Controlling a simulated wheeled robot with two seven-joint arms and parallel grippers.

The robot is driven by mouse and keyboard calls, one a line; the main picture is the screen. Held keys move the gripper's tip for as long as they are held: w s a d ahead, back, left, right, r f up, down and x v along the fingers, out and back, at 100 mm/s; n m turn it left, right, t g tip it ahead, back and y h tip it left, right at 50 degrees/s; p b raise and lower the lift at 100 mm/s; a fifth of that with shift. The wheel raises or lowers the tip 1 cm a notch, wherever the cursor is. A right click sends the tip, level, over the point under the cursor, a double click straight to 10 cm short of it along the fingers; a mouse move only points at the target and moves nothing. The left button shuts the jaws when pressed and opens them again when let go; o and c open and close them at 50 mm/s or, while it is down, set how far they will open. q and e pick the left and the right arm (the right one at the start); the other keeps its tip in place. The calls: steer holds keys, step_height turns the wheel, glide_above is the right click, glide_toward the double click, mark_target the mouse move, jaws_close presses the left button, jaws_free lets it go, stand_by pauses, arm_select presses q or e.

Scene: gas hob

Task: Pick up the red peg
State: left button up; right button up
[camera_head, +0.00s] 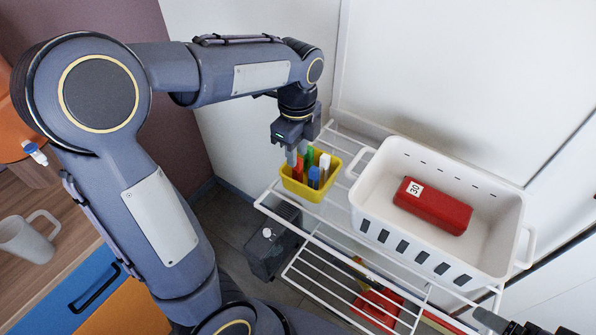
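The red peg (297,171) stands in a small yellow bin (307,194) on a white wire shelf, with a green peg (309,157), a blue peg (314,177) and a white peg (324,166). My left gripper (294,157) points down over the back left of the bin, with its fingertips close to the top of the red peg. The view is too small to tell whether the fingers touch it or how far apart they are. A dark part at the bottom right edge may be my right gripper, but its fingers cannot be made out.
A white basket (364,222) holding a red block (433,206) marked 30 stands right of the bin. The white wire shelf (268,206) has a lower rack with red and yellow things. A wall is close behind. A grey mug (24,241) stands on the counter at left.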

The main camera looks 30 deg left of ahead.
mark_target(297, 169)
arm_select(q)
step_height(297, 169, down, 5)
steer(key=shift+s+d+f, duration=0.1)
jaws_close()
stand_by(0.3)
